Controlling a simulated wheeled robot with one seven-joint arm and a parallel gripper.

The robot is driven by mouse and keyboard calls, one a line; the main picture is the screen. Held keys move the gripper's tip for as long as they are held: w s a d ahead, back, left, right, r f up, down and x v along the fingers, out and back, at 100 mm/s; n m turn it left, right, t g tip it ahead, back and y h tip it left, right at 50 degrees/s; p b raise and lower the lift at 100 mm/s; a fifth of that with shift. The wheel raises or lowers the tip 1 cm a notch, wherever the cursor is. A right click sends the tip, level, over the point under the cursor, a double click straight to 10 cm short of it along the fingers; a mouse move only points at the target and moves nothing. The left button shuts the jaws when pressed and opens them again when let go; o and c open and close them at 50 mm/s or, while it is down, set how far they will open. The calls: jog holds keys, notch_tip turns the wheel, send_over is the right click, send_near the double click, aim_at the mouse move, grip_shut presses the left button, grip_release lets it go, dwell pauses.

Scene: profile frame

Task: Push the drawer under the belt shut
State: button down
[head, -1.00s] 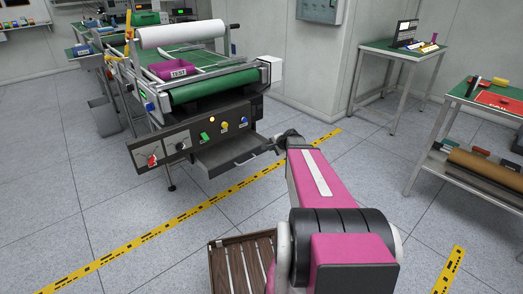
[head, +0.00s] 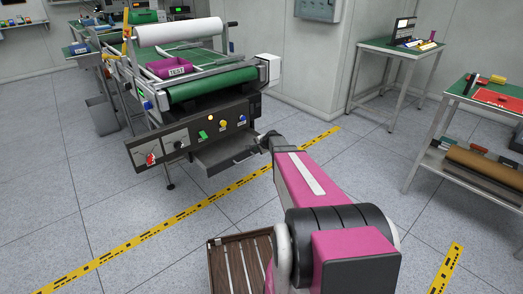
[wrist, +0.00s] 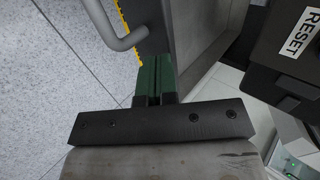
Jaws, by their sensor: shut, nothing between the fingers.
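The drawer (head: 222,154) is a grey tray standing open below the control panel of the belt machine, its front with a bar handle facing me. The green belt (head: 212,86) lies above it. My gripper (wrist: 152,62) shows green fingers closed together and empty in the wrist view. The bar handle (wrist: 122,38) is just left of the fingers, and the drawer (wrist: 195,35) lies beyond and to the right. I cannot tell whether the fingertips touch the drawer front. In the head view my wrist is at the drawer's right end and the fingers are mostly hidden.
The control panel (head: 190,136) with coloured switches overhangs the drawer; a RESET label (wrist: 298,33) shows close by in the wrist view. Yellow floor tape (head: 190,211) crosses in front of the machine. A green table (head: 400,52) and a shelf bench (head: 480,110) stand right. Floor left is clear.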

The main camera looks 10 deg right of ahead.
jog(key=shift+w+a, duration=0.1)
jog(key=shift+w, duration=0.05)
send_over(243, 146)
dwell(0.5)
